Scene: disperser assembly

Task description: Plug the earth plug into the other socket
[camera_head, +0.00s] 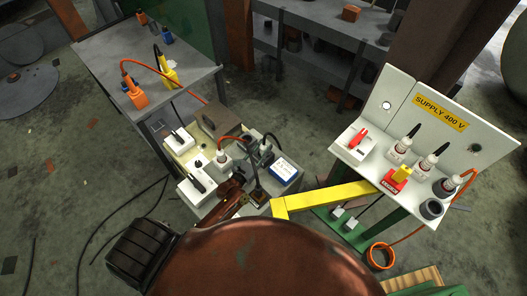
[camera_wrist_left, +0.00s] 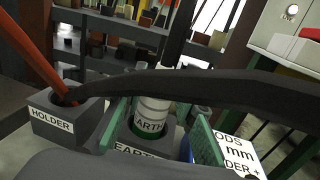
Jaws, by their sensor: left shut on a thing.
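The earth plug (camera_wrist_left: 152,110) is white, banded and marked EARTH. In the left wrist view it stands upright in a dark socket (camera_wrist_left: 148,140) with a green ring and an EARTH label. My left gripper (camera_wrist_left: 157,128) has its green-edged fingers on both sides of the plug and is shut on it. In the head view the gripper (camera_head: 257,186) is low over the grey box and hides part of it. A thick black cable (camera_wrist_left: 210,85) crosses close in front of the wrist camera. My right gripper is not in view.
A dark holder (camera_wrist_left: 62,118) with an orange cable stands left of the socket. The SUPPLY 400 V panel (camera_head: 480,128) stands at right with plugs and switches. A grey table (camera_head: 180,75) stands at left.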

